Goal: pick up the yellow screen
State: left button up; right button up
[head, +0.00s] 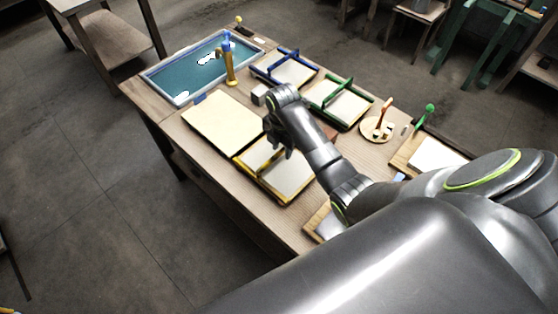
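The yellow screen (289,180) lies flat on the wooden table, a pale panel in a yellow frame with a raised yellow bar across it. It is in the middle of the head view, near the table's front-left edge. My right gripper (279,150) points down over the bar and hides part of it. I cannot tell whether the fingers are around the bar or only above it, nor whether they touch it. My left gripper is not in view.
A cream board (222,122) lies left of the yellow screen. A blue screen (288,72) and a green screen (345,107) lie behind it. A vat of teal liquid (195,72) is at the far left, with a tan post (229,66) beside it. A round stand (376,130) is right.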

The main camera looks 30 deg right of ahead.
aim_at(279, 152)
jog(key=f, duration=0.2)
jog(key=f+p, duration=0.1)
jog(key=f, duration=0.1)
jog(key=shift+w+a+f, duration=0.1)
jog(key=shift+w+a, duration=0.2)
jog(key=shift+a, duration=0.05)
jog(key=shift+f, duration=0.55)
jog(key=shift+c, duration=0.5)
grip_shut()
